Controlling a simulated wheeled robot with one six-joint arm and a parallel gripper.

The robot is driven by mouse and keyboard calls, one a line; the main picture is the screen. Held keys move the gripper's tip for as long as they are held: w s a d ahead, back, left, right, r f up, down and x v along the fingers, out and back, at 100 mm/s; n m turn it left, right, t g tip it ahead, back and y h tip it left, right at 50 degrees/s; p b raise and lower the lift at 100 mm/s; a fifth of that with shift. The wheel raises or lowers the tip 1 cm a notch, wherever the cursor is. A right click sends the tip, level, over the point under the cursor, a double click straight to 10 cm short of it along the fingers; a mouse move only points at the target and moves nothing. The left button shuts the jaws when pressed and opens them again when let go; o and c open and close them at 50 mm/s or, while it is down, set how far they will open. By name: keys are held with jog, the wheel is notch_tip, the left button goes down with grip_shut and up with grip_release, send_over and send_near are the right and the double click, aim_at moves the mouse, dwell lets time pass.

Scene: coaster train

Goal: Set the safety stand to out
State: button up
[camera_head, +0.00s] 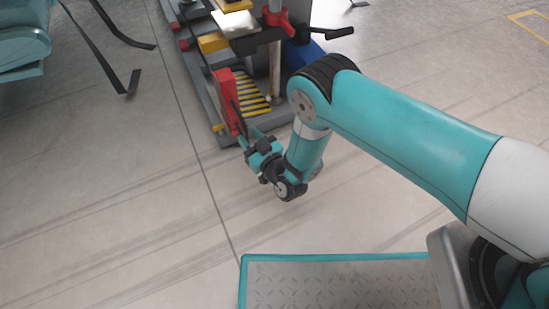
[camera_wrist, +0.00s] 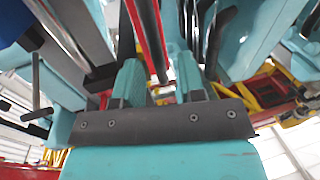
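A red upright part (camera_head: 226,100), which I take to be the safety stand, rises at the near left of the grey machine, beside a yellow-and-black striped plate. In the wrist view the two fingers of my gripper (camera_wrist: 158,50) stand apart. A red bar with a dark edge (camera_wrist: 150,35) shows in the gap between them. I cannot tell whether either finger touches it.
The grey machine base (camera_head: 205,95) carries the striped plate (camera_head: 250,92), a yellow block (camera_head: 213,43) and a black-handled lever (camera_head: 318,33). A teal seat with hanging black straps (camera_head: 105,50) is at the upper left.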

jog(key=p+v, duration=1.2)
jog(key=v, duration=0.3)
jog(key=shift+s+d, duration=0.15)
jog(key=shift+s, duration=0.1)
jog(key=shift+r, duration=0.1)
